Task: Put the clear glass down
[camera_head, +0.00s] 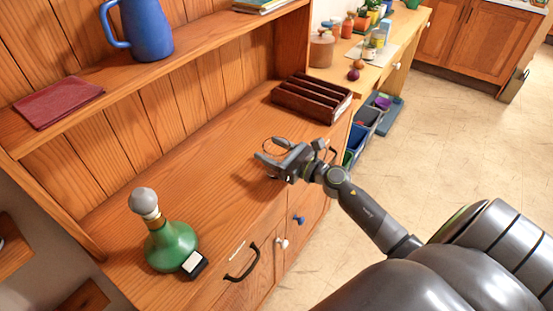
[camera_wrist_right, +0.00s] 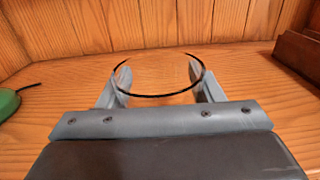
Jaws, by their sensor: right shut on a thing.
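The clear glass (camera_wrist_right: 160,80) shows in the right wrist view as a see-through shape with a dark rim, between the two fingers of my right gripper (camera_wrist_right: 160,88). In the head view the glass is barely visible at the fingers. My right gripper (camera_head: 274,152) is shut on the glass over the wooden sideboard top (camera_head: 215,175). I cannot tell whether the base of the glass touches the wood. My left gripper is not in view.
A dark wooden rack (camera_head: 312,97) stands behind and right of the gripper. A green decanter (camera_head: 171,246) with a grey stopper and a small dark card holder (camera_head: 194,264) stand at the front left. The top between is clear. A shelf (camera_head: 150,68) bears a blue jug (camera_head: 146,28).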

